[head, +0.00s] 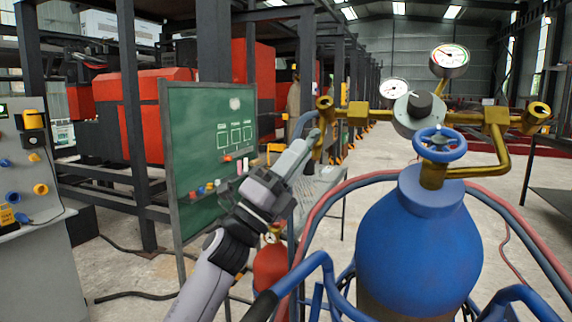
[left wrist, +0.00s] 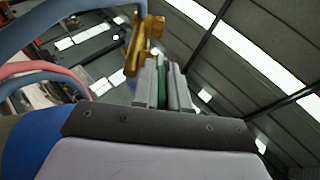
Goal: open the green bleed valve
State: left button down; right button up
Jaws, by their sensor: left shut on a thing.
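My left gripper (head: 311,141) is at the left end of the brass manifold (head: 357,114), above and to the left of the blue cylinder (head: 420,240). In the left wrist view its fingers (left wrist: 163,84) are shut on a narrow green piece (left wrist: 162,80), which I take for the green bleed valve. Most of the valve is hidden between the fingers, and its turn angle cannot be told. A brass fitting (left wrist: 140,45) stands just beyond the fingertips. In the head view the gripper hides the green valve. My right gripper is not in view.
Two dial gauges (head: 450,60) (head: 393,89), a grey regulator and a blue handwheel (head: 440,145) are on the manifold to the right. Red and blue-grey hoses (head: 330,195) loop close by. A green board (head: 207,130) stands behind my left arm, near a red extinguisher (head: 270,265).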

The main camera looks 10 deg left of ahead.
pick_arm(q)
jog(key=shift+f+n+t+y, duration=0.1)
jog(key=shift+n+t+y, duration=0.2)
jog(key=c, duration=1.2)
grip_release()
